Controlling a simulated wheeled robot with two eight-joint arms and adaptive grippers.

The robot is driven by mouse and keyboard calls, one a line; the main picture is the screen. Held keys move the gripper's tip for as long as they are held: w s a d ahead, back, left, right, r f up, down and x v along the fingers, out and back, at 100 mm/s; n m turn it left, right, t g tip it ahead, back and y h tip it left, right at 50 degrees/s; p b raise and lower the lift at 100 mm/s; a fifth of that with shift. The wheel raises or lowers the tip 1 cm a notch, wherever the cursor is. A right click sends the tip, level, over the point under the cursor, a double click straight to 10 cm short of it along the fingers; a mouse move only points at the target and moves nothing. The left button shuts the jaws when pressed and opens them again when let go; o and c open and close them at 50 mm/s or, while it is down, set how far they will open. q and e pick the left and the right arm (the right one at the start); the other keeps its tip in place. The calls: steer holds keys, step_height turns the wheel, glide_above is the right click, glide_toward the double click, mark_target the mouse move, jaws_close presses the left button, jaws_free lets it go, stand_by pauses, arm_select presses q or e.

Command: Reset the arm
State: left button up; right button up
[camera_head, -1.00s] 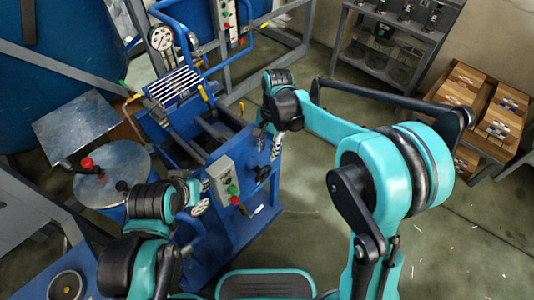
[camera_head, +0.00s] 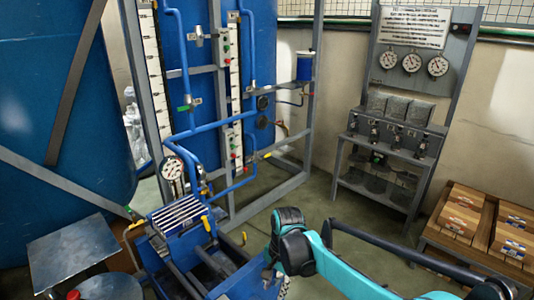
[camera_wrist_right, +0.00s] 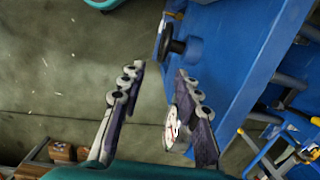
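My right arm comes in from the lower right in the head view. Its wrist hangs over the blue machine (camera_head: 165,262), and only a bit of the gripper (camera_head: 284,287) shows at the bottom edge. In the right wrist view the two jointed fingers of my right gripper (camera_wrist_right: 160,70) stand apart, with no object clearly held. A small white, round-faced thing with red marks (camera_wrist_right: 171,130) shows beside the right-hand finger; I cannot tell what it is. A black knob (camera_wrist_right: 175,45) on the blue machine lies just past the fingertips. My left gripper is out of view.
A pressure gauge (camera_head: 172,168) and blue pipes stand behind the machine. A grey metal frame (camera_head: 287,187) and large blue tank (camera_head: 60,110) are at the back. A gauge rack (camera_head: 422,110) and a pallet of boxes (camera_head: 480,222) stand right. Green floor lies open between them.

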steer(key=s+d+r+n+t, duration=0.3)
steer(key=s+d+n, duration=0.1)
steer(key=s+d, duration=0.3)
steer(key=s+d+r+n+t+h, duration=0.1)
steer(key=s+d+r+n+t, duration=0.2)
steer(key=s+d, duration=0.5)
steer(key=shift+s+n+t, duration=0.4)
steer(key=shift+n+t, duration=0.3)
steer(key=shift+t, duration=0.1)
